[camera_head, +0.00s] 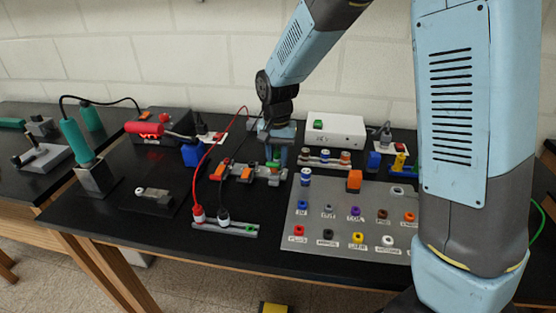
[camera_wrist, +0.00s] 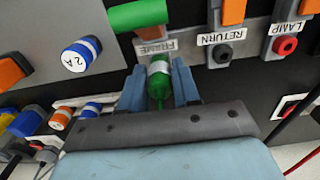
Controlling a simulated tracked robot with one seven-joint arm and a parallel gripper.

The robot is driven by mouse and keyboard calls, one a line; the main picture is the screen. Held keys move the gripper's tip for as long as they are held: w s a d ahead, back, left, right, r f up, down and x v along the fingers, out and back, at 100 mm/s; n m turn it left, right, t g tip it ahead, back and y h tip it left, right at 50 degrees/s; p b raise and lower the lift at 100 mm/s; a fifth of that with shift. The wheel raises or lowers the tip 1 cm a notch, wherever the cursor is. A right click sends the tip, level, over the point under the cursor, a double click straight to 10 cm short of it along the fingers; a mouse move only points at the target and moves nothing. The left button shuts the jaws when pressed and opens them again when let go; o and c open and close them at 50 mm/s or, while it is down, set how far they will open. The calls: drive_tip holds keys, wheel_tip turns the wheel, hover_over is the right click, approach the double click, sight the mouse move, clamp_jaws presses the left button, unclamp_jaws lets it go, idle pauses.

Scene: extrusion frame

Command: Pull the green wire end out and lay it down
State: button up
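The green wire end (camera_wrist: 158,82), a green plug with a white band, stands between the two blue fingers of my gripper (camera_wrist: 160,88) in the wrist view. The fingers appear to touch it on both sides. It is at the terminal labelled FRAME (camera_wrist: 156,46), and its tip hides the socket, so I cannot tell how deep it sits. A green lever (camera_wrist: 140,14) is above that label. In the head view my gripper (camera_head: 277,152) is down at the terminal row (camera_head: 238,178) at mid-table, and the wire end is hidden there.
RETURN (camera_wrist: 222,38) and LAMP (camera_wrist: 285,30) terminals with orange levers sit to the right. A grey panel (camera_head: 330,250) with coloured plugs lies in front. A red wire (camera_head: 212,150) arches close to my gripper's left. A white box (camera_head: 335,128) stands behind.

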sight(277, 152)
clamp_jaws()
drive_tip(key=shift+r, duration=0.1)
drive_tip(key=shift+r, duration=2.9)
